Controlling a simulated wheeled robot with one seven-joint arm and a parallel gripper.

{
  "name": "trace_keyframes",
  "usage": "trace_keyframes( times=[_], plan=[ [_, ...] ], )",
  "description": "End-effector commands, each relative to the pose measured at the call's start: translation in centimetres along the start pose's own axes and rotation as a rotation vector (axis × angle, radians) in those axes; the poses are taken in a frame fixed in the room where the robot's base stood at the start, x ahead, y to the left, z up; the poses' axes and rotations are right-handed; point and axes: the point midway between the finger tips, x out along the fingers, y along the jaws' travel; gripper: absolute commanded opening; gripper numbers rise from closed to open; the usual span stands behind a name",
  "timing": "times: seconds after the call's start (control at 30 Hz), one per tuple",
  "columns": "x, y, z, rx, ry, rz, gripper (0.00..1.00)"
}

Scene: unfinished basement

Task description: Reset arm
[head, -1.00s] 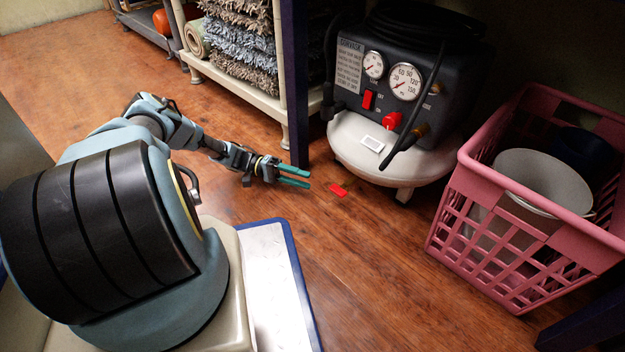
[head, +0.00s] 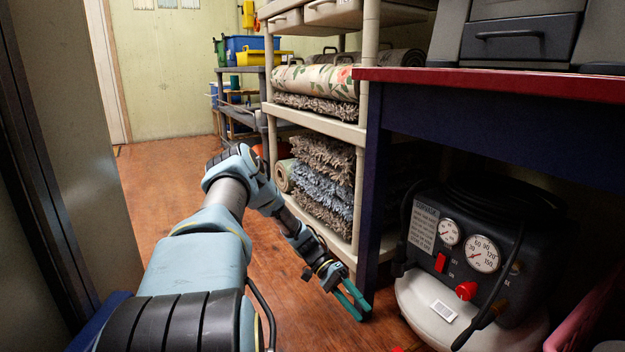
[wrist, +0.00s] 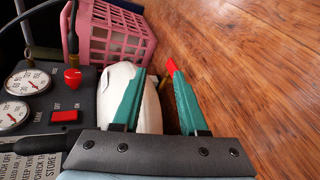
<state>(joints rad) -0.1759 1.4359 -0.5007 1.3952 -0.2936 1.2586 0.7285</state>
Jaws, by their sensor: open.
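My arm reaches forward and down across the floor in the head view. My gripper (head: 353,302) has two green fingers, and it is low over the wood floor beside the dark blue table leg. In the wrist view my gripper (wrist: 158,95) is open, its fingers apart with nothing held between them. A small red piece (wrist: 171,66) shows at the tip of the right finger in the wrist view; I cannot tell whether they touch. In the head view only a sliver of this red piece (head: 398,349) shows at the bottom edge.
An air compressor (head: 470,260) stands under the red-topped table (head: 500,82), right of my gripper. A pink basket (wrist: 115,35) is beyond it. A shelf (head: 318,127) with rolled rugs stands behind my arm. Open wood floor (head: 160,190) lies at the left.

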Motion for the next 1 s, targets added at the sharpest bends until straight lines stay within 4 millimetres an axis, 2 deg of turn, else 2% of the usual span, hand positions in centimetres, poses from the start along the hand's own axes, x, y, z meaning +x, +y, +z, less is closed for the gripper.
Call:
trace_keyframes(
  times=[0.03, 0.37, 0.7, 0.8, 1.0],
  plan=[
    [-1.4, 2.2, 1.0, -0.023, -0.010, -0.074, 0.42],
    [-8.1, 10.1, 7.8, -0.192, 0.043, -0.507, 0.42],
    [-14.7, 19.1, 16.8, -0.326, 0.264, -0.862, 0.42],
    [-16.1, 21.7, 19.6, -0.355, 0.353, -0.938, 0.42],
    [-17.6, 25.5, 24.0, -0.389, 0.511, -1.031, 0.42]
  ],
)
